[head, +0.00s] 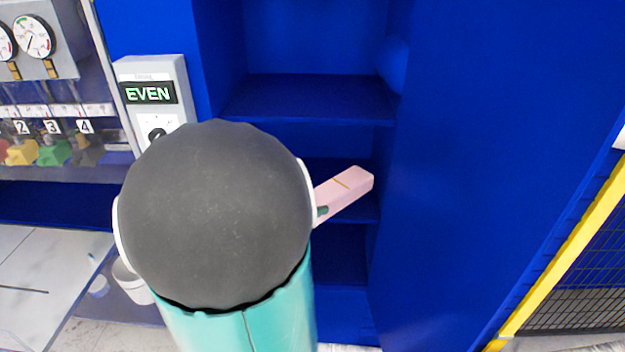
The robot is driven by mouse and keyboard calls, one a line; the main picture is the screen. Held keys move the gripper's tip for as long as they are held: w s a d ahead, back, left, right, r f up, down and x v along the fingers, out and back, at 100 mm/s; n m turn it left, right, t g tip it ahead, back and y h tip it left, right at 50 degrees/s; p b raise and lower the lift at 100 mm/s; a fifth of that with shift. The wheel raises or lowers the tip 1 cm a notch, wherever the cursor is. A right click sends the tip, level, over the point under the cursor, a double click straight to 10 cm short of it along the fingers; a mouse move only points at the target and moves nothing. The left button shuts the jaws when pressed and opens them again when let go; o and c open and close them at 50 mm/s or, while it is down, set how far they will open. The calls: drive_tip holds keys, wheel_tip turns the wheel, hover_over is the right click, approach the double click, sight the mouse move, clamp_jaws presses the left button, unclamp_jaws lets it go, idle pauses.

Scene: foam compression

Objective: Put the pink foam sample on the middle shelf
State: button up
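The pink foam sample (348,190) is a long pale pink block with a thin brown line across it. It juts out to the right from behind my arm, tilted up to the right, in front of the blue shelf unit. A small dark tip of my gripper (322,211) shows against its near end, and the sample appears held there. The rest of my gripper is hidden behind my arm. The middle shelf (366,208) is partly visible behind and below the sample. I cannot tell whether the sample touches it.
An upper shelf (310,97) is empty, and a lower shelf (345,275) shows below. A tall blue side panel (480,150) stands to the right. A grey box reading EVEN (150,93) stands left. A white bucket (130,282) is at lower left, and a yellow-framed mesh (575,255) at right.

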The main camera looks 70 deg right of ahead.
drive_tip(key=w+d, duration=0.2)
drive_tip(key=d, duration=1.7)
drive_tip(key=f, duration=0.7)
drive_tip(key=shift+w+d, duration=0.15)
drive_tip(key=shift+d, duration=0.2)
drive_tip(key=shift+f, duration=0.1)
drive_tip(key=shift+d, duration=0.1)
drive_tip(key=o, duration=1)
drive_tip(key=shift+f, duration=0.1)
drive_tip(key=shift+o, duration=0.2)
